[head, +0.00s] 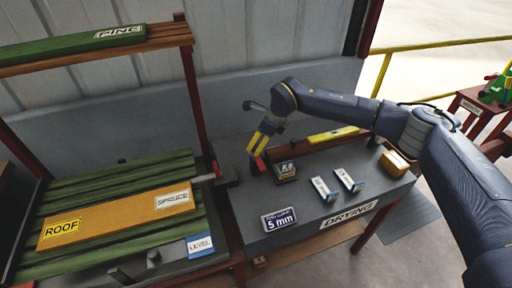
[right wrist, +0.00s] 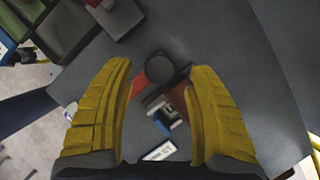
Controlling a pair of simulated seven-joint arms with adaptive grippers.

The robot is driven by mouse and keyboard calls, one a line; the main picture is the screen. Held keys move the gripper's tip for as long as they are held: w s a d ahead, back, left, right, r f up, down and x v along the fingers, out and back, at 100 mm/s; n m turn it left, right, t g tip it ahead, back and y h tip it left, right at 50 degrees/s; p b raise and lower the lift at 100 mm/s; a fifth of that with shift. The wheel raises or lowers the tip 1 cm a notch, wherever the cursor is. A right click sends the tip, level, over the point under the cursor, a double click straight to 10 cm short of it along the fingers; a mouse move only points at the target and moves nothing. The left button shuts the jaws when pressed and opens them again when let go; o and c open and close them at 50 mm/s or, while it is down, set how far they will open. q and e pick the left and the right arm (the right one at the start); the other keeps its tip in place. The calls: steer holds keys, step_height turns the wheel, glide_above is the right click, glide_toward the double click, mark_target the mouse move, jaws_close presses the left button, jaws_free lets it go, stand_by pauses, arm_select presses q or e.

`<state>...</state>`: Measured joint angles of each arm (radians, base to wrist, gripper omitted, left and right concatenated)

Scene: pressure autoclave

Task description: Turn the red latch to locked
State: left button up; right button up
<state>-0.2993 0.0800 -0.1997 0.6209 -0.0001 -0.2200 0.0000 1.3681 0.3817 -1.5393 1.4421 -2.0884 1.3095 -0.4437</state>
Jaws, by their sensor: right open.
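The red latch (head: 258,164) is a short red bar on the dark grey bench, partly hidden by my right gripper in the head view. In the right wrist view the red latch (right wrist: 137,85) lies beside a round dark knob (right wrist: 160,66), between the two fingers in the picture. My right gripper (head: 259,148) has yellow fingers, spread apart and pointing down over the latch. In the right wrist view the gripper (right wrist: 161,70) holds nothing. Whether a finger touches the latch cannot be told. My left gripper is not in view.
Labelled boxes, a "5 mm" sign (head: 280,219) and an orange-yellow block (head: 394,163) stand on the bench. A yellow bar (head: 333,135) lies behind. A rack with green slats and a "ROOF" plank (head: 120,215) stands left.

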mark_target(256, 147)
steer(key=shift+x, duration=1.45)
steer(key=shift+c, duration=0.2)
jaws_close()
